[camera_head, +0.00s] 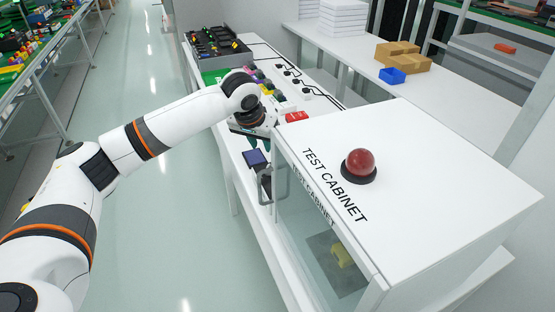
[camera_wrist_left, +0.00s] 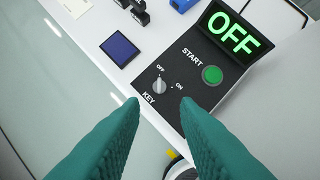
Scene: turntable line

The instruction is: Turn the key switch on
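The key switch (camera_wrist_left: 159,86) is a small grey knob on a black panel (camera_wrist_left: 187,66), with OFF and ON marks around it and KEY printed below. Its pointer seems to be nearer OFF, and the display (camera_wrist_left: 233,35) shows OFF in green. A green START button (camera_wrist_left: 212,75) sits beside the knob. My left gripper (camera_wrist_left: 160,103) has its two teal fingers apart, with the knob just beyond the gap between their tips and nothing held. In the head view my left gripper (camera_head: 255,139) is by the cabinet's far left corner and hides the panel. My right gripper is not seen.
The white test cabinet (camera_head: 445,175), with a red dome lamp (camera_head: 359,165) on top and a handle (camera_head: 274,184) at its front, stands close to my left gripper. A dark blue square pad (camera_wrist_left: 120,49) lies beside the panel. A parts tray (camera_head: 217,42) is farther back.

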